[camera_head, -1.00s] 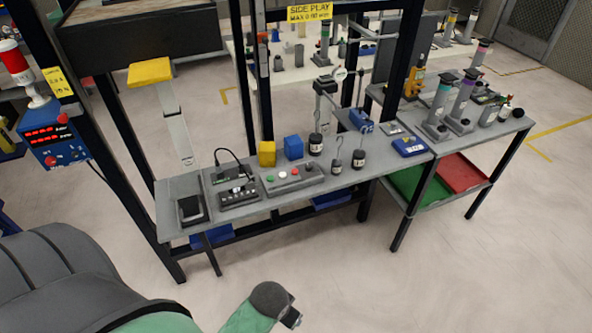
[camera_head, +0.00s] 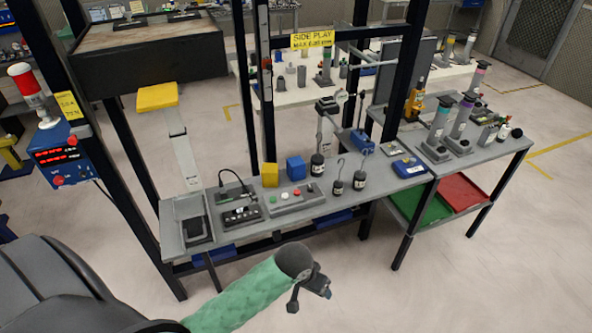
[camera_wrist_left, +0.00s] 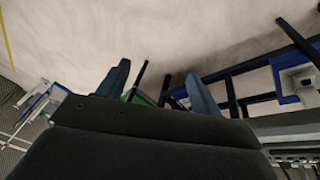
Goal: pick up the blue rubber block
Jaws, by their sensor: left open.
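The blue rubber block (camera_head: 296,168) is a small blue cube standing on the grey workbench (camera_head: 345,207), beside a yellow cube (camera_head: 270,175) and a dark weight (camera_head: 317,165). My left gripper (camera_head: 311,294) is open and empty in front of the bench, below and well apart from the block. In the left wrist view its two fingers (camera_wrist_left: 158,85) are spread, with floor and dark frame legs behind them. The block cannot be made out in that view. My right gripper is not in view.
A grey box with coloured buttons (camera_head: 297,197) lies in front of the cubes. Two hooked weights (camera_head: 338,187) stand to the right. Dark frame posts (camera_head: 263,85) rise behind the bench. Floor is free in front of it.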

